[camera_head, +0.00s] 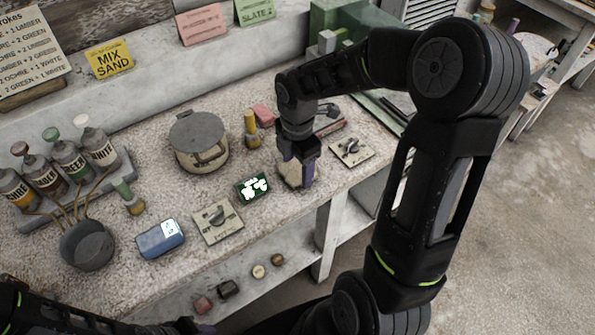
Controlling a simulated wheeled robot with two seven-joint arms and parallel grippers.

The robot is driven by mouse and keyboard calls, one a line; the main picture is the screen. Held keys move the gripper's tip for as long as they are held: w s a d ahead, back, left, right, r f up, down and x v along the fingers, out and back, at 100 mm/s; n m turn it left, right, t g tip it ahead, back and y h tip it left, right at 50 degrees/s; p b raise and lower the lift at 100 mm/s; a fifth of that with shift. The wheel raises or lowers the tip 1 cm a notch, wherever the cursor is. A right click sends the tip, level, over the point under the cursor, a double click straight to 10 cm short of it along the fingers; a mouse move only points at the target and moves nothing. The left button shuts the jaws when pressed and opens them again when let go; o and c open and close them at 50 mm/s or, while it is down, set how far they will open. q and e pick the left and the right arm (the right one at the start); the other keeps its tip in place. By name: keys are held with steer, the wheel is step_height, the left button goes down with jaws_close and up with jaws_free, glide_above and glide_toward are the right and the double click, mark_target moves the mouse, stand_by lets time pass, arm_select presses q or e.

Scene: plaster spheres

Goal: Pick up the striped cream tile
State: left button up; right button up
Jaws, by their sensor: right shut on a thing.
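My right gripper (298,172) points down over the front part of the bench, right of the small dark display. It is shut on a cream tile (290,177) at the bench surface. The gripper hides much of this tile, and its stripes are too small to make out. I cannot tell whether it is clear of the bench. My left arm comes in at the bottom left. Its gripper (195,327) is only partly seen at the bottom edge, and its jaws cannot be made out.
A lidded pot (199,142) is behind. Bottles and a grey bowl (87,246) fill the left.

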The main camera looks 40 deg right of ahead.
mark_target(298, 170)
steer(key=c, duration=0.5)
steer(key=shift+o, duration=0.2)
step_height(298, 170, up, 10)
steer(key=shift+r, duration=0.1)
stand_by(0.7)
